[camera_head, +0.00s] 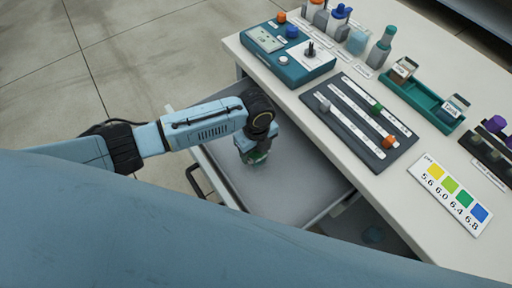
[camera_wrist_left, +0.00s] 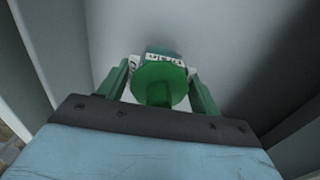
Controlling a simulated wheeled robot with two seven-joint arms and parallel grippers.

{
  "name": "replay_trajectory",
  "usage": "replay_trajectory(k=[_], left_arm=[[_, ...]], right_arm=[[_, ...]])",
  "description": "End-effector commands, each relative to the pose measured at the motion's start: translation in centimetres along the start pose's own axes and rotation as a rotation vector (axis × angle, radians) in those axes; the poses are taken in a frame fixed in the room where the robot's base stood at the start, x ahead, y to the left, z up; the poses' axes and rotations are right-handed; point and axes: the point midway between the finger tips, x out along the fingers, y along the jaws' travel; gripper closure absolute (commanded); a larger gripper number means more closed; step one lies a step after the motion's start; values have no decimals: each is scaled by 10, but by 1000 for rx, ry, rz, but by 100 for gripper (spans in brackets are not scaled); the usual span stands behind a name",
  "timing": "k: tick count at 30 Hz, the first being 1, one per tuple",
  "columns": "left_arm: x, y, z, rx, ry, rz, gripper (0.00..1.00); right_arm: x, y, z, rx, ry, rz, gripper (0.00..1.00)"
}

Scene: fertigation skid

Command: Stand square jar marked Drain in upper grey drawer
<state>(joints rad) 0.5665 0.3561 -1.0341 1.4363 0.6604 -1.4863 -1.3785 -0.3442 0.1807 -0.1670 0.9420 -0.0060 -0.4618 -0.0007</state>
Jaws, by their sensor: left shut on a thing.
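My left gripper (camera_head: 257,155) reaches down into the open upper grey drawer (camera_head: 300,182). In the left wrist view the gripper (camera_wrist_left: 161,90) is shut on a jar with a round green lid (camera_wrist_left: 160,84). The white label (camera_wrist_left: 164,59) shows behind the lid, but its word is too small to read surely. In the head view the jar is mostly hidden by the gripper, with a bit of green showing low. The jar is over or on the drawer floor; I cannot tell whether it touches. My right gripper is not in view.
The drawer is otherwise bare, with free floor around the jar. The white bench (camera_head: 350,185) overhangs its right side. On it are a teal control box (camera_head: 305,68), a dark slider panel (camera_head: 350,130), a green tray (camera_head: 410,97) and a pH colour card (camera_head: 450,195).

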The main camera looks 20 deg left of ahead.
Motion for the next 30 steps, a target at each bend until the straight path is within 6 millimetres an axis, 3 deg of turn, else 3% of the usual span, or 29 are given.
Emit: replay_trajectory(k=[11,12,17,30], left_arm=[[2,0,0,1,0,0,100],[2,0,0,1,0,0,32],[2,0,0,1,0,0,11],[-3,0,0,0,0,1,11]], right_arm=[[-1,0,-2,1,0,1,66],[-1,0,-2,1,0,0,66],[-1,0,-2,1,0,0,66],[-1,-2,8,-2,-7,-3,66]])
